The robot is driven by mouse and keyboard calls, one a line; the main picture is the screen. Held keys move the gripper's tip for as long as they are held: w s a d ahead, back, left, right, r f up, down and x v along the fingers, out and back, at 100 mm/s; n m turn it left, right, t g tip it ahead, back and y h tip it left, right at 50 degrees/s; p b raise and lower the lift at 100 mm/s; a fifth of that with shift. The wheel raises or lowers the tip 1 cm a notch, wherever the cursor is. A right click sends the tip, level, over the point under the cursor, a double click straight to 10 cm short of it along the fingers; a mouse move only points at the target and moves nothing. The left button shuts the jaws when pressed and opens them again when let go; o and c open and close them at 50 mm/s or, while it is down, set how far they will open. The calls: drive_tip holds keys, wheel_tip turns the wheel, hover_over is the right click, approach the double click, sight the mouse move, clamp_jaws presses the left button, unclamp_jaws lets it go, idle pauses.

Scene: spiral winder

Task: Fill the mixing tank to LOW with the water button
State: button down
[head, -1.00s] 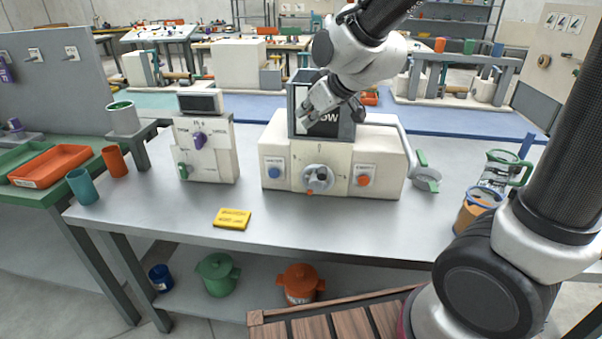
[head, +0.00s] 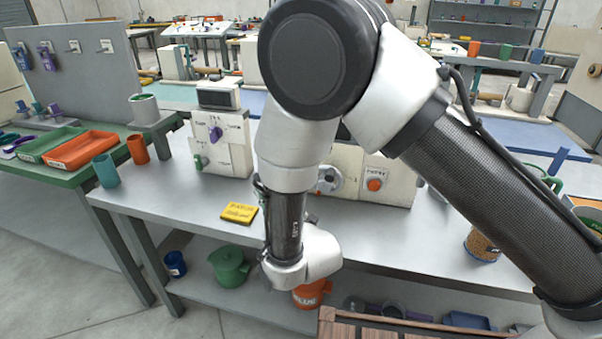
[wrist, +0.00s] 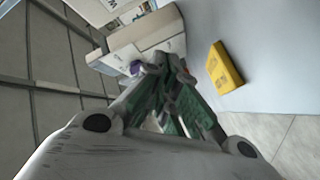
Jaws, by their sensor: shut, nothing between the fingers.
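The white control machine (head: 398,168) stands on the grey table, mostly hidden behind my arm in the head view. Its round dial (head: 328,180) and orange button (head: 375,185) show. The blue water button and the tank window are hidden there. In the wrist view the machine (wrist: 140,38) is at upper left, with a small bluish-purple round part (wrist: 137,67), perhaps the water button, just left of my fingertips. My gripper (wrist: 172,62) is shut and empty, its green-grey fingers pointing toward the machine. I cannot tell whether it touches anything.
A yellow block (head: 239,213) lies on the table (head: 190,205) left of my wrist; it also shows in the wrist view (wrist: 224,67). A smaller white panel (head: 222,150) stands left of the machine. An orange tray (head: 82,150) and cups are further left. Pots sit on the shelf below.

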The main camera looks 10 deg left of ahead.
drive_tip(key=shift+s+d+f, duration=0.1)
drive_tip(key=shift+s+f, duration=0.05)
drive_tip(key=shift+s, duration=0.1)
drive_tip(key=shift+w, duration=0.1)
drive_tip(key=shift+w+d, duration=0.15)
drive_tip(key=shift+w, duration=2.05)
drive_tip(key=shift+w+d, duration=0.15)
drive_tip(key=shift+w, duration=2)
drive_tip(key=shift+w, duration=0.15)
drive_tip(key=shift+w, duration=0.25)
drive_tip(key=shift+w, duration=0.1)
